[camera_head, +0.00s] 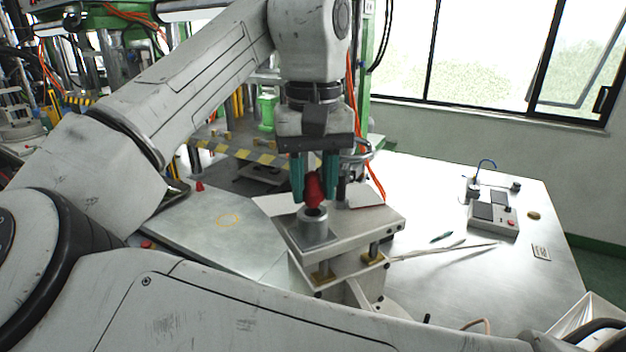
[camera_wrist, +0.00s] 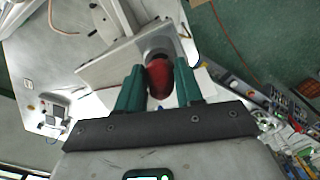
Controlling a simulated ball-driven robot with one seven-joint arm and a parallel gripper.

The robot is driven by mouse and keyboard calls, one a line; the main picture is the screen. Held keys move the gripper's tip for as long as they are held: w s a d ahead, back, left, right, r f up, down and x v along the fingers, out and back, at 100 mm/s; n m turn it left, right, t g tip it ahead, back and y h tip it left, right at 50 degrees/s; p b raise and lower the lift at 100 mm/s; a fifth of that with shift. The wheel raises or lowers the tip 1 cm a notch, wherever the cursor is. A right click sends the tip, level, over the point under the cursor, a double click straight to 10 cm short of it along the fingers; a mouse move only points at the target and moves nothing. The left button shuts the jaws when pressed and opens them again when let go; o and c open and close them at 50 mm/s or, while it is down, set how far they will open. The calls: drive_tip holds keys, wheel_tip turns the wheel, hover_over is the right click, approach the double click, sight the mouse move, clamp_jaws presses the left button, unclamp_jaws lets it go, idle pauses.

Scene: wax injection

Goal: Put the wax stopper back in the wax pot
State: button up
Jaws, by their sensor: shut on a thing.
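The red wax stopper (camera_head: 314,190) is held between the green fingers of my gripper (camera_head: 315,184). It hangs just above the open top of the grey metal wax pot (camera_head: 314,228), close to the rim. I cannot tell whether its lower end touches the rim. The pot stands upright on a raised metal plate. In the wrist view the red stopper (camera_wrist: 159,78) sits between the two fingertips of my gripper (camera_wrist: 160,84), and the pot (camera_wrist: 158,40) shows just beyond it, partly hidden by the stopper.
The raised metal plate (camera_head: 360,232) stands on posts. A steel table (camera_head: 480,270) at the right holds a control box (camera_head: 494,213), a green pen-like tool (camera_head: 441,237) and thin rods. Green machinery (camera_head: 130,60) fills the back left. The table's right part is mostly clear.

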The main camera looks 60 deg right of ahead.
sight(313, 176)
drive_tip(key=shift+f+b, duration=0.4)
drive_tip(key=shift+f, duration=0.65)
drive_tip(key=o, duration=1.1)
wheel_tip(313, 176, up, 11)
drive_tip(key=shift+f+b, duration=0.15)
drive_tip(key=shift+b, duration=0.3)
